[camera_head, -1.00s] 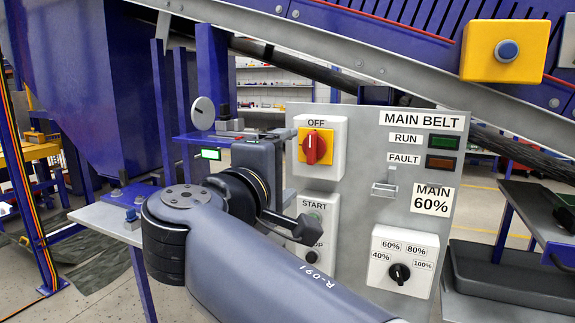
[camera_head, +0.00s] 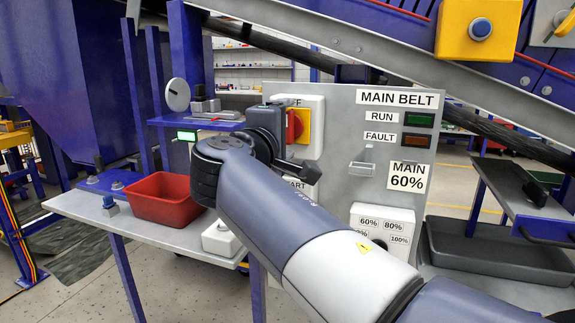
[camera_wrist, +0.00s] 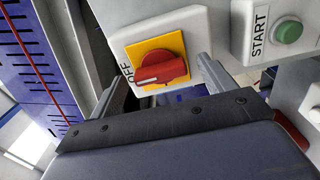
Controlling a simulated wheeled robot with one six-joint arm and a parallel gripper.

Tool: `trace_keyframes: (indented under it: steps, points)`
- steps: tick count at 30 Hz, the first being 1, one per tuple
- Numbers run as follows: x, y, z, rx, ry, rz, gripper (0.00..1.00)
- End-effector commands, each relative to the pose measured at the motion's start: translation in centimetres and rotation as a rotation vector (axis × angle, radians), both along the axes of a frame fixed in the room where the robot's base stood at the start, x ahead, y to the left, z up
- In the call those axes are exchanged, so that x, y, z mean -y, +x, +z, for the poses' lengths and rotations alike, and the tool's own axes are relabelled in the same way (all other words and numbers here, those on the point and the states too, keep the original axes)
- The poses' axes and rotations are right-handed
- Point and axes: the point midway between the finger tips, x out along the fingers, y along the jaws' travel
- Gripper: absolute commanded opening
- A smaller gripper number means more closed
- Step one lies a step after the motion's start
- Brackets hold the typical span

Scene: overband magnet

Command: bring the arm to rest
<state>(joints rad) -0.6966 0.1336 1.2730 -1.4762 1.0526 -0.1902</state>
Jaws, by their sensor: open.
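My arm (camera_head: 270,208) reaches from the lower right toward the grey control panel, its wrist in front of the panel's left part. My gripper (camera_wrist: 160,70) is open and empty in the wrist view. Its two fingers stand to either side of the red rotary switch (camera_wrist: 162,68) on its yellow plate; I cannot tell whether they touch it. In the head view the wrist partly hides this switch (camera_head: 296,126), its OFF label and the START box below. The fingers are not clear there.
A red bin (camera_head: 166,199) stands on the grey bench (camera_head: 85,203) left of my arm. A speed selector box (camera_head: 382,228) is partly behind my arm. The sloping conveyor (camera_head: 330,45) passes above the panel. A dark tray (camera_head: 490,250) lies at the right.

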Motion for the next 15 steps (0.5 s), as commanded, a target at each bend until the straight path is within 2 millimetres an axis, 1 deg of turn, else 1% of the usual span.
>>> trace_keyframes:
  steps: [1, 4, 15]
  points:
    - [0.25, 0.42, 0.03, 0.0, 0.0, -0.003, 0.78]
    - [0.37, 0.87, 0.04, 0.0, 0.001, 0.0, 0.78]
    - [0.3, 0.74, 0.02, -0.003, -0.009, 0.0, 0.78]
